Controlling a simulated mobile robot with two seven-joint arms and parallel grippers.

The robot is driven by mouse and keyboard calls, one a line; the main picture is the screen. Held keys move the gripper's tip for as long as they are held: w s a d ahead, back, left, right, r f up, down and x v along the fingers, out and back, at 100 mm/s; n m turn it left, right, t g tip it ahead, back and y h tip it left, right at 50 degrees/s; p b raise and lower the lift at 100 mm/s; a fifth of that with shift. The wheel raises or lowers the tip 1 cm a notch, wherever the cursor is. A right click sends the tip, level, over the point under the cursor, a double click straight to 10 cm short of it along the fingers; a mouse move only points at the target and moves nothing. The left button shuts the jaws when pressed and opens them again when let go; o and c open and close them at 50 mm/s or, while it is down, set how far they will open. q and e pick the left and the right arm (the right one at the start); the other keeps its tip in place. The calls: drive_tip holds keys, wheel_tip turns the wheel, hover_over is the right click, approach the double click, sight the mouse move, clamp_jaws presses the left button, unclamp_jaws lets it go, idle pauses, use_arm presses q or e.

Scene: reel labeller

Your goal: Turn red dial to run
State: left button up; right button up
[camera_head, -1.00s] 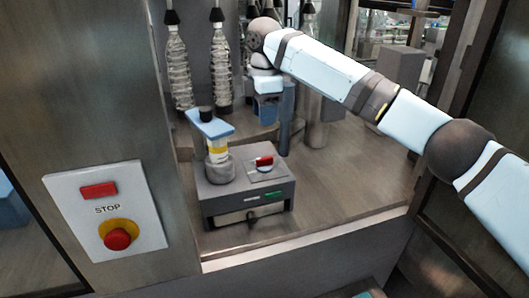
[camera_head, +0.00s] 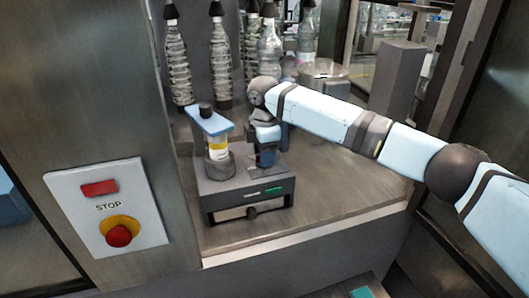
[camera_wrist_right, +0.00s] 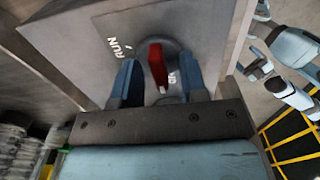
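The red dial (camera_wrist_right: 157,66) sits on a round grey base on the labeller's top plate, with the word RUN printed to its left and a second, partly covered label beside it. In the head view the dial is hidden behind my right gripper (camera_head: 265,161), which points down at the grey labeller box (camera_head: 228,205). In the wrist view my right gripper (camera_wrist_right: 158,82) is open, with one blue finger on each side of the dial. Gaps show between the fingers and the dial. My left gripper is not in view.
A reel or jar with a yellow label (camera_head: 218,150) stands on the labeller under a blue arm (camera_head: 210,124). A STOP panel (camera_head: 105,210) is at the left. The metal table (camera_head: 350,190) is clear to the right.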

clamp_jaws()
